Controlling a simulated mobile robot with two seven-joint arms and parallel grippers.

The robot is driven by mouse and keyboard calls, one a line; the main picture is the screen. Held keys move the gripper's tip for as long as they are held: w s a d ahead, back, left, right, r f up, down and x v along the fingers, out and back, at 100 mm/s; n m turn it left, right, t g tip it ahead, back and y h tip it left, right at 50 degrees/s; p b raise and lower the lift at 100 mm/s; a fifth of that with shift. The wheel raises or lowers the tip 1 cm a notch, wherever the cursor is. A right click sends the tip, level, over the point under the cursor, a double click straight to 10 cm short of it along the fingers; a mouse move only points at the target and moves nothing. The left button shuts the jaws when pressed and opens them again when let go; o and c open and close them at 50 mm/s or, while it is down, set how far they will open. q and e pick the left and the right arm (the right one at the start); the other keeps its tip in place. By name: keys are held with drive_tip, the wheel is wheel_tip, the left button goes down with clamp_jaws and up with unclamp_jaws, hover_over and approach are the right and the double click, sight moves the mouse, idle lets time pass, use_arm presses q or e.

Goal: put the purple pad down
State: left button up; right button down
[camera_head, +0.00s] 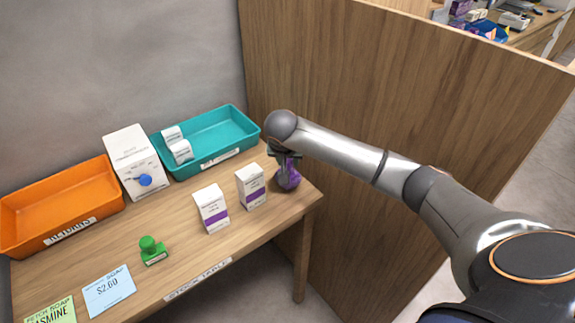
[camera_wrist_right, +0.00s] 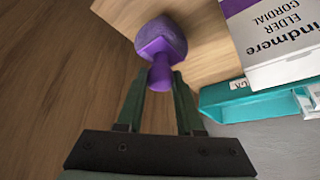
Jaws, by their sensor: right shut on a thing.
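The purple pad (camera_head: 289,180) is a rounded purple stamp with a narrower handle. It is at the right end of the wooden table, right of two white boxes. My right gripper (camera_head: 284,154) comes down from above and is shut on its handle. In the right wrist view the fingers (camera_wrist_right: 161,76) close around the handle, and the pad (camera_wrist_right: 161,40) points away from them, over the tabletop. I cannot tell whether its base touches the wood. My left gripper is out of view.
White boxes with purple bands (camera_head: 251,187) (camera_head: 212,210) stand just left of the pad. A teal tray (camera_head: 228,151) is behind, an orange tray (camera_head: 40,236) far left. A green stamp (camera_head: 152,252) sits mid-table. A wooden partition (camera_head: 400,90) rises at right.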

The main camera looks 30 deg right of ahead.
drive_tip(key=shift+f, duration=0.75)
drive_tip(key=shift+f, duration=0.15)
drive_tip(key=c, duration=0.5)
unclamp_jaws()
drive_tip(key=shift+c, duration=0.2)
drive_tip(key=shift+a+r, duration=0.15)
drive_tip(key=shift+r, duration=0.3)
drive_tip(key=v, duration=1.1)
drive_tip(key=shift+s+p, duration=0.2)
drive_tip(key=shift+p, duration=0.15)
drive_tip(key=shift+r, duration=0.1)
